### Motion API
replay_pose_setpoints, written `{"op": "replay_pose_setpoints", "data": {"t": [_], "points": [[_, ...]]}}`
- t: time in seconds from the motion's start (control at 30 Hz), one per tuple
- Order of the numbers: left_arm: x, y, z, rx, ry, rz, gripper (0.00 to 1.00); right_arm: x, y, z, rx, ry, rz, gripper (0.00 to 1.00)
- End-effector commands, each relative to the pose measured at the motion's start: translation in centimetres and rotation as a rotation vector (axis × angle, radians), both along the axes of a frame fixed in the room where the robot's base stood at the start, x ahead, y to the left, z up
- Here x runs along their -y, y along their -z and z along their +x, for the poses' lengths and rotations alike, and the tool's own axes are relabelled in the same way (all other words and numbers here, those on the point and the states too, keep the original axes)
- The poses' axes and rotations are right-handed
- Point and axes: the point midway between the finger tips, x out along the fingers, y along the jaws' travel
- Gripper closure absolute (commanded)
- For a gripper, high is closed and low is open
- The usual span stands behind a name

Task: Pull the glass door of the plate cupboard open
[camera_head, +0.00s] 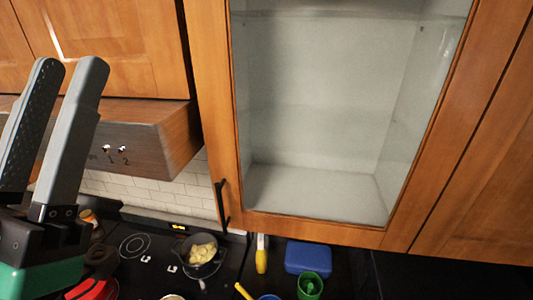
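The cupboard's glass door (212,110) has a wooden frame around a clear pane and looks shut. Its slim black handle (221,205) is upright near the frame's lower left corner. Through the pane I see a pale interior and a shelf near the top; no plates show. My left gripper (72,64) is at the left edge of the view, pointing up, with its two grey fingers apart and nothing between them. It is well left of the handle and not touching it. My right gripper is out of view.
A wooden range hood (150,145) stands between my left gripper and the door. Below are a black cooktop (150,270) with a pot of yellowish food (200,250), a blue box (308,257) and a green cup (310,286). Another wooden cupboard door (490,170) adjoins at right.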

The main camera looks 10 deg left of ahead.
Motion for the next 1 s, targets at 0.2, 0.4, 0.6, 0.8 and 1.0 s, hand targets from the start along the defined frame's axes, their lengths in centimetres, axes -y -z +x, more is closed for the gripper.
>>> {"op": "replay_pose_setpoints", "data": {"t": [0.2, 0.4, 0.6, 0.8, 1.0], "points": [[2.8, 5.4, 4.8, -0.178, 0.052, 0.152, 0.56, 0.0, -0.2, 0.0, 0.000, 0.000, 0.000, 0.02], [1.6, 23.2, 10.9, -0.612, 0.170, 0.196, 0.56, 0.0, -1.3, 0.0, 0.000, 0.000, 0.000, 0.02], [-1.6, 32.6, 10.5, -0.818, 0.167, 0.118, 0.56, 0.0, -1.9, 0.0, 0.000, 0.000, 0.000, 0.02], [-2.0, 32.9, 10.8, -0.820, 0.158, 0.113, 0.56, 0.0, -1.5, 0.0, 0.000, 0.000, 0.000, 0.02], [-1.2, 33.2, 13.7, -0.817, 0.160, 0.115, 0.56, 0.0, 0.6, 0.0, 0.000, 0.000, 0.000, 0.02]]}}
